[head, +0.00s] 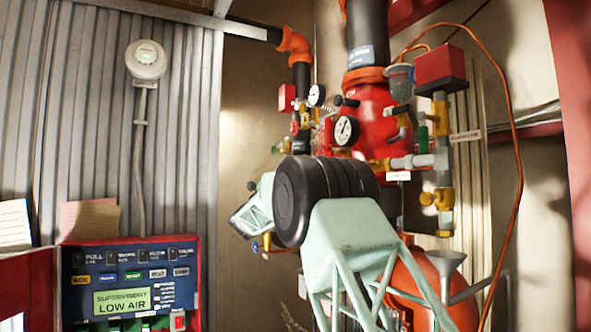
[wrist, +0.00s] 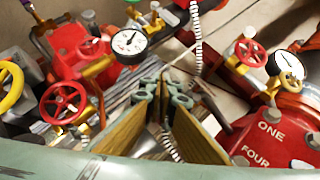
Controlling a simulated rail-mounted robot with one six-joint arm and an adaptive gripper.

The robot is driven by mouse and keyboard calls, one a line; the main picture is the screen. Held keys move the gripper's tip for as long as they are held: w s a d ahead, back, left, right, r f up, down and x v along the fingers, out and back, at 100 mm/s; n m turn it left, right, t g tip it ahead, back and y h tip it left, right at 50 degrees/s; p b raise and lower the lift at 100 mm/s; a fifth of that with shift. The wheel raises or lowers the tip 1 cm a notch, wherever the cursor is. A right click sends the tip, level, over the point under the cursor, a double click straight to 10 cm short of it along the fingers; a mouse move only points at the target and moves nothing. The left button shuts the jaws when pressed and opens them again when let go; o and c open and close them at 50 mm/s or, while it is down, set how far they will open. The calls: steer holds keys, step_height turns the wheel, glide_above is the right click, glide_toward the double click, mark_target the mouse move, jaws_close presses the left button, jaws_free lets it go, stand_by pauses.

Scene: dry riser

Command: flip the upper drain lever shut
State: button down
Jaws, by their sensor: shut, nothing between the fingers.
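In the head view, a red valve body (head: 372,108) on the riser carries gauges, brass fittings and small levers. A black ball-ended lever (head: 347,101) sits above the gauge, and a yellow valve handle (head: 436,199) sits low on the right-hand pipe. I cannot tell which part is the upper drain lever. My gripper (wrist: 165,92) shows in the wrist view, its fingertips together and empty between two red handwheels, the left one (wrist: 65,103) and the right one (wrist: 251,53). I see no clear contact. In the head view my arm hides much of the lower pipework.
A gauge (wrist: 128,42) and a red casting marked ONE and FOUR (wrist: 272,135) flank my fingers. A coiled cable (wrist: 195,45) hangs close by. An alarm panel (head: 130,285) stands at lower left. A copper tube (head: 515,130) and funnel (head: 446,262) are at right.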

steer(key=shift+f, duration=0.15)
steer(key=s+a+f+b, duration=0.3)
steer(key=a+f, duration=0.3)
steer(key=shift+s+f, duration=0.2)
steer(key=shift+f, duration=0.15)
steer(key=shift+r, duration=0.1)
stand_by(0.6)
